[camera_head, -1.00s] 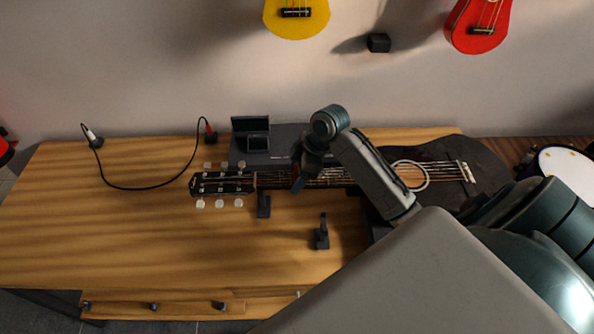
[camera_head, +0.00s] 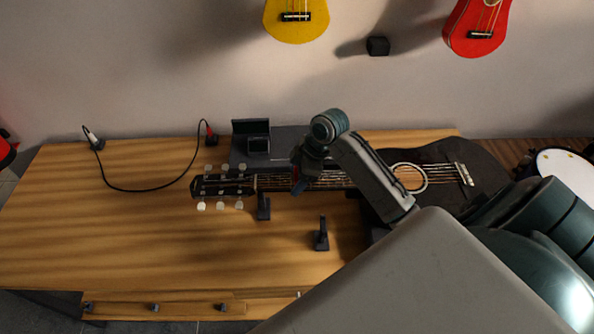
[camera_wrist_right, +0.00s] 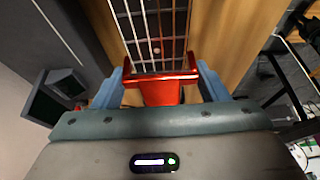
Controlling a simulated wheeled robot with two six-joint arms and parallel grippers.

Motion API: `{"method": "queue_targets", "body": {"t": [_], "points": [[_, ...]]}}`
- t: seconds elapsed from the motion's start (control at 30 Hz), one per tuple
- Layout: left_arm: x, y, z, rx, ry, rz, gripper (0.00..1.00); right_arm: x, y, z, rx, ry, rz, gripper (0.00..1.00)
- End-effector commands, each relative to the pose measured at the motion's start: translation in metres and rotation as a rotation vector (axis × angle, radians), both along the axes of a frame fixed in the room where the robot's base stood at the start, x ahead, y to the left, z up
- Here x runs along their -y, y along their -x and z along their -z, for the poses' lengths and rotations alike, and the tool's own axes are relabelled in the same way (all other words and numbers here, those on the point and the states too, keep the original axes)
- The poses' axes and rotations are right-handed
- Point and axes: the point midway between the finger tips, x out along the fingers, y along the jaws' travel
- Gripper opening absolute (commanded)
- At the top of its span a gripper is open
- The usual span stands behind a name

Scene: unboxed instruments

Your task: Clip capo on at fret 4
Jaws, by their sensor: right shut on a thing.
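The black guitar (camera_head: 448,178) lies on the bench with its headstock (camera_head: 222,187) to the left. Its strings and fretboard (camera_wrist_right: 150,28) show beyond the gripper in the right wrist view. My right gripper (camera_head: 298,186) is over the neck, between the headstock and the body. It also shows in the right wrist view (camera_wrist_right: 160,90), its blue fingers shut on the red capo (camera_wrist_right: 160,91). The capo's bar crosses the line of the strings. I cannot tell whether it touches them or which fret it is at. My left gripper is out of view.
A dark stand (camera_head: 264,207) is at the neck near the headstock, and another small dark stand (camera_head: 321,236) is in front. A dark case-like object (camera_head: 251,134) sits behind the neck. A black cable (camera_head: 140,189) lies at left. The front left of the bench is clear.

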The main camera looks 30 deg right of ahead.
Motion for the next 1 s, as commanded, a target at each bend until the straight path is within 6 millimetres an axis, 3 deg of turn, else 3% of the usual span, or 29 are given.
{"method": "queue_targets", "body": {"t": [1.0], "points": [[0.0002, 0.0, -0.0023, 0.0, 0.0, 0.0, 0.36, -0.0002, 0.0, 0.0074, 0.0, 0.0, 0.001, 0.43]]}}
